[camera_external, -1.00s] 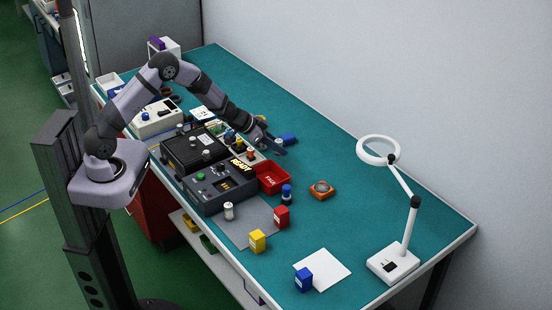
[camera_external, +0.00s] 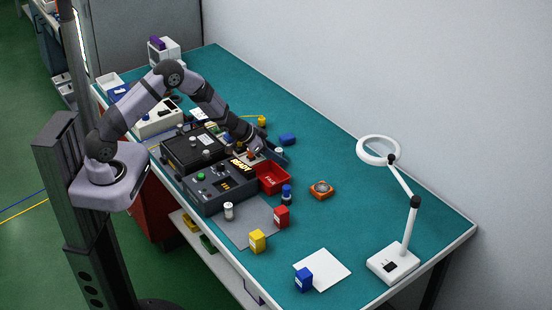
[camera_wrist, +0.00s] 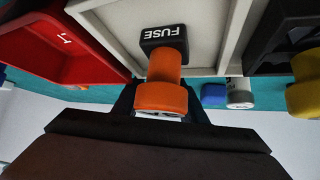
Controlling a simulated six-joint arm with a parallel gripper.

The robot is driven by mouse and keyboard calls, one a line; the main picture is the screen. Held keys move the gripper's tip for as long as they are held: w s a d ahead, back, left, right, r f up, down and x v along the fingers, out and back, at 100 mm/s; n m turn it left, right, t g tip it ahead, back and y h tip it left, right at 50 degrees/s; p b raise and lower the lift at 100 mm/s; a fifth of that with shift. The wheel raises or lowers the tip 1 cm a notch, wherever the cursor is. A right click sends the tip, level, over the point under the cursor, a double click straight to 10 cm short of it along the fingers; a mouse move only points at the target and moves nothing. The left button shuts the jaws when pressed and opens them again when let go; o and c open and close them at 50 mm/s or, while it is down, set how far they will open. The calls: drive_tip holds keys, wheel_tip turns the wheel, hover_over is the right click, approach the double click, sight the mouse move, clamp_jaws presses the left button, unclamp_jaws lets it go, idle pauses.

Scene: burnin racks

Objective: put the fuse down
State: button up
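In the wrist view the fuse has a wide orange cap (camera_wrist: 160,98), a narrower orange stem and a black block (camera_wrist: 164,38) lettered FUSE. It shows against a pale compartment (camera_wrist: 212,30). The dark fingers of my gripper (camera_wrist: 161,112) show on either side of the cap, which covers part of them. Whether they press on the fuse is hidden. In the external view my gripper (camera_external: 274,155) is low at the rear of the red bin, by the pale tray. A small orange top (camera_external: 250,154) shows there, left of the fingers.
The red bin (camera_external: 271,178) is close beside my gripper and also shows in the wrist view (camera_wrist: 60,45). A blue block (camera_external: 288,139) and a white cylinder (camera_wrist: 240,92) stand beyond. The dark READY box (camera_external: 219,186) is in front. The table at right rear is open.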

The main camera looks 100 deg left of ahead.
drive_tip(key=shift+r, duration=0.3)
drive_tip(key=v, duration=1.2)
drive_tip(key=shift+f, duration=0.1)
idle(0.3)
drive_tip(key=s+d+r+m+g+p, duration=0.1)
drive_tip(key=s+d+r+g+p, duration=0.2)
drive_tip(key=d, duration=0.5)
drive_tip(key=s+d+r+m+g+p, duration=0.1)
drive_tip(key=s+d+r+p, duration=0.1)
drive_tip(key=d+r+p, duration=0.45)
drive_tip(key=s+d+r+m+g+h, duration=0.1)
drive_tip(key=s+d+g, duration=0.1)
drive_tip(key=s+d, duration=0.5)
drive_tip(key=s+d+r+m+g+h+p, duration=0.1)
drive_tip(key=s+d+g+h, duration=0.1)
drive_tip(key=s+d, duration=0.5)
drive_tip(key=d, duration=0.4)
drive_tip(key=shift+d+r+h, duration=0.2)
drive_tip(key=shift+d+h, duration=0.1)
drive_tip(key=shift+c, duration=0.2)
